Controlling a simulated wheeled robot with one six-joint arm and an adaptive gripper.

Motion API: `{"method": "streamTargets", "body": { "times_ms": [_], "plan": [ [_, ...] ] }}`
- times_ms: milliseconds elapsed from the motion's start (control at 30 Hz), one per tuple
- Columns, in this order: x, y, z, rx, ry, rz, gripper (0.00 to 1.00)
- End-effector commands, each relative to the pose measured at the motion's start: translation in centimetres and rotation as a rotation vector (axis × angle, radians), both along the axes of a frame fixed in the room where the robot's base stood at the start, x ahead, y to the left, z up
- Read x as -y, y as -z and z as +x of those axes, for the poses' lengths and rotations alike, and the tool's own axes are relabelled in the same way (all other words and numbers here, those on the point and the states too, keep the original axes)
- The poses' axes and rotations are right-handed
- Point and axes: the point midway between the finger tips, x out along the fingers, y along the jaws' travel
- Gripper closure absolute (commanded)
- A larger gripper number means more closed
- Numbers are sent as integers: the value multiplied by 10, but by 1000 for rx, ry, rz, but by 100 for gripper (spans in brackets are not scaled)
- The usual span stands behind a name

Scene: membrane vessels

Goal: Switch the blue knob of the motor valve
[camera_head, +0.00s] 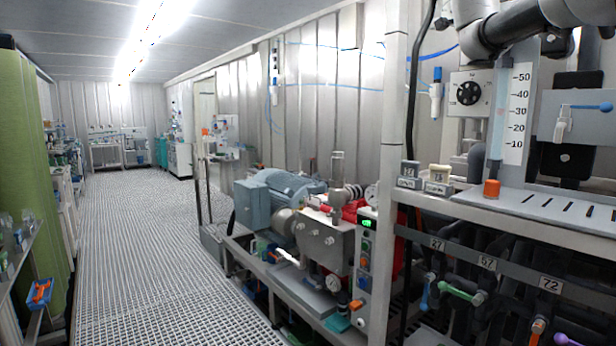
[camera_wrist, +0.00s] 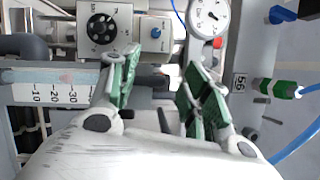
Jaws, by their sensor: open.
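In the wrist view, a small blue knob (camera_wrist: 156,33) sits on a pale box directly right of a white panel with a round black dial (camera_wrist: 101,29). This looks like the motor valve, though I cannot be sure. My gripper (camera_wrist: 160,62) is open and empty, its two green-padded fingers apart. The blue knob lies beyond the fingertips, between them in the picture and apart from them. In the head view, a similar black dial (camera_head: 468,93) shows on its panel below my arm. The blue knob cannot be made out there, and my gripper is out of that view.
A round pressure gauge (camera_wrist: 208,16) stands right of the knob. A scaled flow tube (camera_wrist: 50,76) crosses the left side of the wrist view. Green fittings (camera_wrist: 278,87) with blue hose are at right. In the head view, the grated aisle floor (camera_head: 160,250) is clear.

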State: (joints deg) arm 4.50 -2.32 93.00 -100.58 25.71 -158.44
Motion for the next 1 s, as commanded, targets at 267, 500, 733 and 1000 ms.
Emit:
{"method": "streamTargets", "body": {
  "times_ms": [267, 500, 733, 1000],
  "plan": [
    [4, 1, -1, 93, 2, 163, 52],
    [19, 15, -5, 240, 33, 477, 52],
    [47, 81, -17, 470, 163, 1037, 52],
    [69, 240, -118, 1133, 726, 2030, 52]
  ]
}}
